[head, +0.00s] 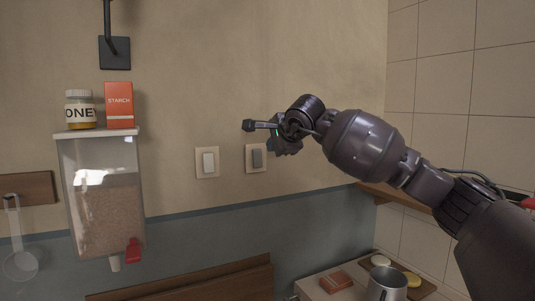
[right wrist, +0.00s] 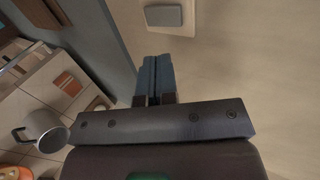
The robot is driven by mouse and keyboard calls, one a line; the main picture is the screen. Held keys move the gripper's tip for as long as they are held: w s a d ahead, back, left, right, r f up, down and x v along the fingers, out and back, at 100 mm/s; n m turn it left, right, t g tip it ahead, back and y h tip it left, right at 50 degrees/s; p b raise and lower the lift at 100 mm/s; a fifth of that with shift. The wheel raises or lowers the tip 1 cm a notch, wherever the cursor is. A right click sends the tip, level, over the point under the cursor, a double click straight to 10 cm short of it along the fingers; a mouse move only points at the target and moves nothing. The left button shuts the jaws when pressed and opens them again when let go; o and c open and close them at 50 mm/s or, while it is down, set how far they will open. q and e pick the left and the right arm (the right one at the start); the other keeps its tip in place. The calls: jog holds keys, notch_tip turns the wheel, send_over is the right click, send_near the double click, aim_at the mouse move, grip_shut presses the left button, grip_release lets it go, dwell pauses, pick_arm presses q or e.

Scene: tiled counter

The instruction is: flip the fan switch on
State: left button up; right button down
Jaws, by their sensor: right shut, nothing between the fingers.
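Two wall switches sit side by side on the beige wall, each on a light plate. The left one has a white rocker (head: 208,162), and the right one has a grey rocker (head: 257,158). No label shows which is the fan switch. My right gripper (head: 273,147) is shut and empty, just right of the grey switch in the head view, partly overlapping its plate's edge. In the right wrist view its blue fingers (right wrist: 155,62) are together, with a grey rocker (right wrist: 163,15) on its plate beyond the tips. I cannot tell whether they touch the wall. My left gripper is not in view.
A clear grain dispenser (head: 105,200) hangs at left, with a honey jar (head: 80,110) and a starch box (head: 119,105) on top. A metal mug (head: 387,284) stands on the tiled counter below right. The wall around the switches is clear.

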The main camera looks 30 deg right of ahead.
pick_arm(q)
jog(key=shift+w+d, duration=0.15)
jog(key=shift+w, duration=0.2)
pick_arm(e)
jog(key=v, duration=0.4)
jog(key=shift+s+r, duration=0.15)
jog(key=shift+r, duration=0.35)
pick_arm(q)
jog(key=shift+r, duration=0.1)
